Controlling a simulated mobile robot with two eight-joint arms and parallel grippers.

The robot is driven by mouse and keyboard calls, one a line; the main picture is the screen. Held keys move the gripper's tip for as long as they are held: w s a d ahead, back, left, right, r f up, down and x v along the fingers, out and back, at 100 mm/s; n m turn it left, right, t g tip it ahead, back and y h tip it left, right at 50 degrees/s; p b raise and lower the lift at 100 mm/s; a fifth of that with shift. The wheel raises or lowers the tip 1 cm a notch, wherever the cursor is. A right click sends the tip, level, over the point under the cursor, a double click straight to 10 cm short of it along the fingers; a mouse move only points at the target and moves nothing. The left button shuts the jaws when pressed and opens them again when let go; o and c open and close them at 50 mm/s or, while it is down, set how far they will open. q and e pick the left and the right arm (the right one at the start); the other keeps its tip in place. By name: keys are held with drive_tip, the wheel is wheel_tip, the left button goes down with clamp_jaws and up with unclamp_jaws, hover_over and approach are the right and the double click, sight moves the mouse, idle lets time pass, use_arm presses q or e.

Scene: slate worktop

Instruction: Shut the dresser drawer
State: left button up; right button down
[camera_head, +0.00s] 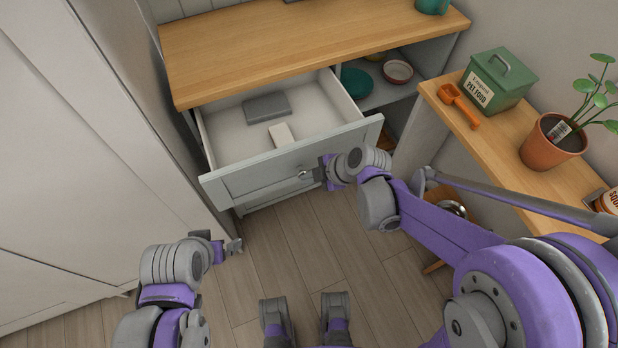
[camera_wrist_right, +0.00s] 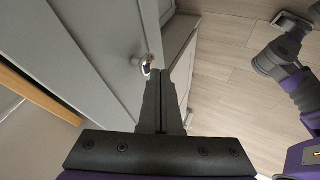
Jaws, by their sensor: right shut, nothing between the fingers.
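The dresser drawer (camera_head: 240,182) stands pulled open below the wooden top, its grey front facing me. A dark grey box (camera_head: 267,107) and a small cream block (camera_head: 281,134) lie inside it. A round metal knob (camera_head: 303,175) sits on the drawer front, and it also shows in the right wrist view (camera_wrist_right: 147,68). My right gripper (camera_head: 317,174) is shut and empty, its fingertips close beside the knob; I cannot tell whether they touch it. My left gripper (camera_head: 236,246) hangs low and apart from the drawer; its jaw state is unclear.
Open shelves right of the drawer hold a teal bowl (camera_head: 357,83) and a small dish (camera_head: 397,71). A side bench (camera_head: 500,135) at the right carries a green pet food tin (camera_head: 498,80), an orange scoop (camera_head: 458,105) and a potted plant (camera_head: 552,142). A tall white cabinet (camera_head: 80,150) stands left. Floor before the drawer is clear.

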drive_tip(key=w+a, duration=0.2)
drive_tip(key=w, duration=0.5)
drive_tip(key=w+a, duration=0.2)
drive_tip(key=w, duration=0.5)
drive_tip(key=w+a, duration=0.3)
drive_tip(key=w, duration=0.5)
drive_tip(key=shift+a, duration=0.1)
drive_tip(key=shift+w+a, duration=0.15)
drive_tip(key=shift+w, duration=0.3)
drive_tip(key=shift+w+r, duration=0.1)
